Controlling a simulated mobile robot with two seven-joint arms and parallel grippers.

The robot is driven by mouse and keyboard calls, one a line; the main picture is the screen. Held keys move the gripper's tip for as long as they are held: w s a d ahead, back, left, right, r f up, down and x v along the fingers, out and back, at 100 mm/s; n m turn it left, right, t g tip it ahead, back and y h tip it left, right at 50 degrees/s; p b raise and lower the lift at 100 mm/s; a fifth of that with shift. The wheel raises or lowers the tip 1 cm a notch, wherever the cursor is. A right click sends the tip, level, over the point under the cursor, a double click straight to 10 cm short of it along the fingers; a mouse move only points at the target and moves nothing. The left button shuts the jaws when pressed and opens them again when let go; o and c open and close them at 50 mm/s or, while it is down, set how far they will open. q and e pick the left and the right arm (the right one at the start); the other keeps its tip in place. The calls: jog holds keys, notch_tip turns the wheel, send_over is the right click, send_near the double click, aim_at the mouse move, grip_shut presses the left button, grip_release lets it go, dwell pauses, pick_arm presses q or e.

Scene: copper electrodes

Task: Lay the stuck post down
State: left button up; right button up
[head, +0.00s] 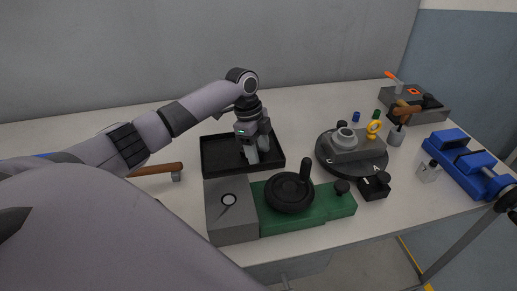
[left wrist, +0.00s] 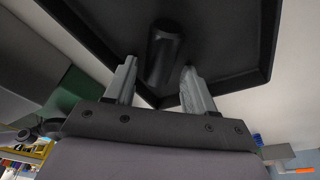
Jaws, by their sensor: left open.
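A dark, short cylindrical post (left wrist: 165,50) lies or stands in the black tray in the left wrist view; I cannot tell which. The black tray (head: 215,170) is on the bench, and its floor and rim fill much of the left wrist view (left wrist: 225,40). My left gripper (head: 252,158) points down into the tray, and the arm hides part of it. In the left wrist view the gripper (left wrist: 158,88) is open, with the post between and beyond its fingertips and no clear contact. In the head view the post is hidden. My right gripper is not in view.
A grey block (head: 222,222) with a round hole and a green handwheel fixture (head: 325,205) stand in front of the tray. A round dark turntable (head: 375,165) is to the right, with a blue vise (head: 470,165) beyond. A wooden-handled hammer (head: 155,170) lies left.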

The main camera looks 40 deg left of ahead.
pick_arm(q)
jog(key=shift+s+d+f, duration=0.15)
jog(key=shift+s+f, duration=0.05)
jog(key=shift+s, duration=0.05)
jog(key=o, duration=0.3)
jog(key=shift+f, duration=0.1)
jog(key=shift+r+p, duration=0.45)
jog(key=shift+r, duration=0.05)
jog(key=shift+w+r+p, duration=0.2)
jog(key=shift+r+p, duration=0.35)
jog(key=shift+r, duration=0.35)
jog(key=r, duration=0.3)
jog(key=shift+s+d, duration=0.1)
jog(key=shift+s, duration=0.15)
jog(key=shift+w+r, duration=0.15)
jog(key=shift+r, duration=0.8)
